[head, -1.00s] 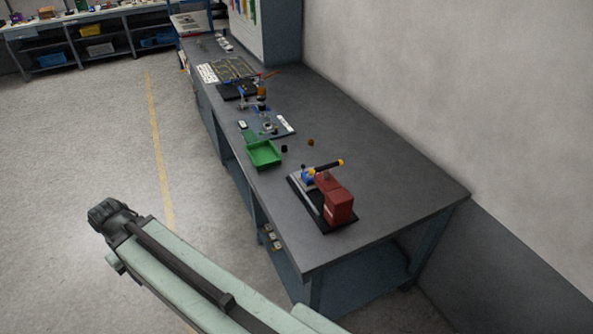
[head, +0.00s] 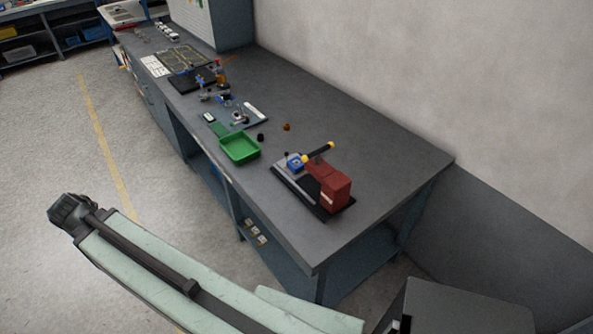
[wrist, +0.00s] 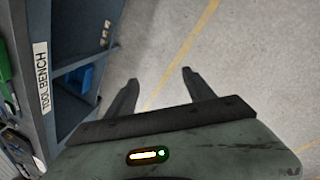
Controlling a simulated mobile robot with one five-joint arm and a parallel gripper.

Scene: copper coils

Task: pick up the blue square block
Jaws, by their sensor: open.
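A small blue block-like thing (head: 295,163) sits on the black base of a red machine on the bench; it is too small to tell whether it is a separate square block. Another small blue patch (head: 226,102) shows farther back on the bench. My gripper (wrist: 160,88) is open and empty in the wrist view, with its two dark fingers apart over the floor beside the bench. In the head view my arm's dark end (head: 72,212) is at the lower left, off the bench and well away from the blue thing.
The grey bench (head: 370,150) runs along a wall. A green tray (head: 240,148) stands left of the red machine (head: 330,184). A lever with yellow ends (head: 318,151) rises by the blue thing. Bare bench top lies behind and right. The floor at left is clear.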

